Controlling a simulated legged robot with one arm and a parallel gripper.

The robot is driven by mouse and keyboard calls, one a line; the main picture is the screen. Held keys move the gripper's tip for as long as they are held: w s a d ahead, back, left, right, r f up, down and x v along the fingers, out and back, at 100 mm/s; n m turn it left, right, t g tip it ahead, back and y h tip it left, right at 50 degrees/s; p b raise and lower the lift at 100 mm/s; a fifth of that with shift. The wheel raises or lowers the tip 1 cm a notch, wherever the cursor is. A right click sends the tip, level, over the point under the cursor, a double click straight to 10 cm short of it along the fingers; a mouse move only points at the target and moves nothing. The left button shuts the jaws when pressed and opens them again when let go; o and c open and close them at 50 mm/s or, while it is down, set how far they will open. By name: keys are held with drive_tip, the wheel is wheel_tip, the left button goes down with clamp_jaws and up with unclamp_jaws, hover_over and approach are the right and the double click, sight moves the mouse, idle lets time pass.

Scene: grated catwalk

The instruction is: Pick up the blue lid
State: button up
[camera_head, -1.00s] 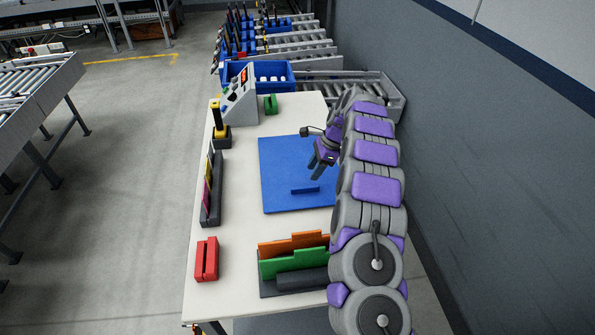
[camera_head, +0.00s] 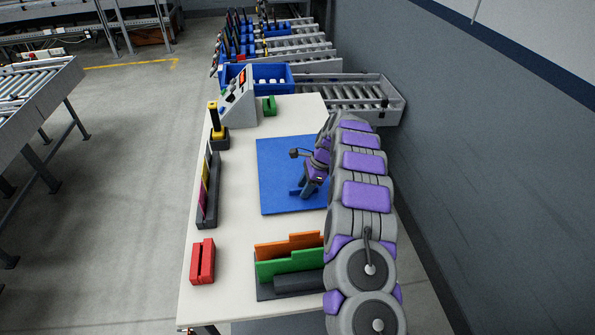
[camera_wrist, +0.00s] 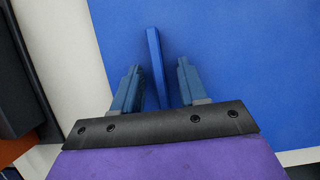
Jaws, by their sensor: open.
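The blue lid (camera_head: 280,162) is a flat square panel lying on the white table (camera_head: 225,280), with a thin upright blue handle (camera_head: 295,192) near its front edge. The lid also fills much of the wrist view (camera_wrist: 240,60). My gripper (camera_head: 306,194) is low over the front part of the lid, at the handle. In the wrist view my gripper (camera_wrist: 159,82) is open, with one finger on each side of the handle (camera_wrist: 154,55). Gaps show between the fingers and the handle. My arm and gripper hide the lid's right side.
A rack with orange and green plates (camera_head: 290,262) stands in front of the lid. A red block (camera_head: 202,262), a dark slotted holder (camera_head: 208,190) and a yellow-black tool (camera_head: 217,125) line the left side. A control box (camera_head: 238,100) and green block (camera_head: 269,106) stand behind. A grey wall is right.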

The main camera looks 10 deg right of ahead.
drive_tip(key=shift+d, duration=0.1)
drive_tip(key=shift+c, duration=0.2)
drive_tip(key=c, duration=0.3)
clamp_jaws()
idle(0.8)
